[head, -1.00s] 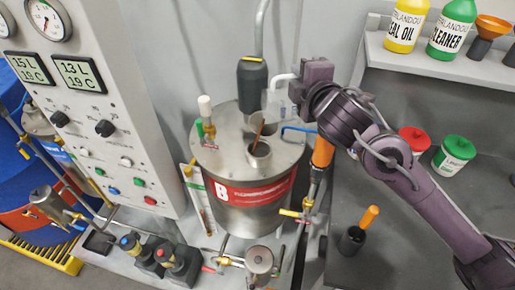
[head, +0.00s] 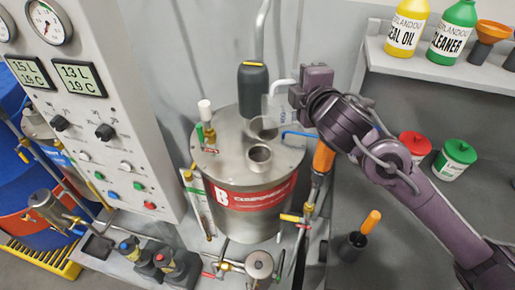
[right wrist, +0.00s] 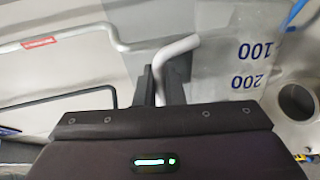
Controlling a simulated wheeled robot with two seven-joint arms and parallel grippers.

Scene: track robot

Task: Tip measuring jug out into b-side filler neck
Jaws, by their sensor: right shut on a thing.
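The clear measuring jug (head: 272,107) is tipped over above the B-side tank lid, its open rim facing down-left. In the right wrist view its wall (right wrist: 232,68) shows the marks 100 and 200. My right gripper (head: 297,96) is shut on the jug's white handle (right wrist: 178,50); its dark fingers (right wrist: 158,86) sit around the handle. The b-side filler neck (head: 259,155) is an open metal collar on the lid, just below and in front of the jug's rim. It also shows in the right wrist view (right wrist: 297,100). No stream shows between them. My left gripper is out of view.
The steel tank (head: 247,215) has a red B label. A dark cylinder (head: 252,90) and a white-topped valve (head: 206,115) stand on its lid. A gauge panel (head: 110,120) is at left. A bottle shelf (head: 430,60) is at upper right.

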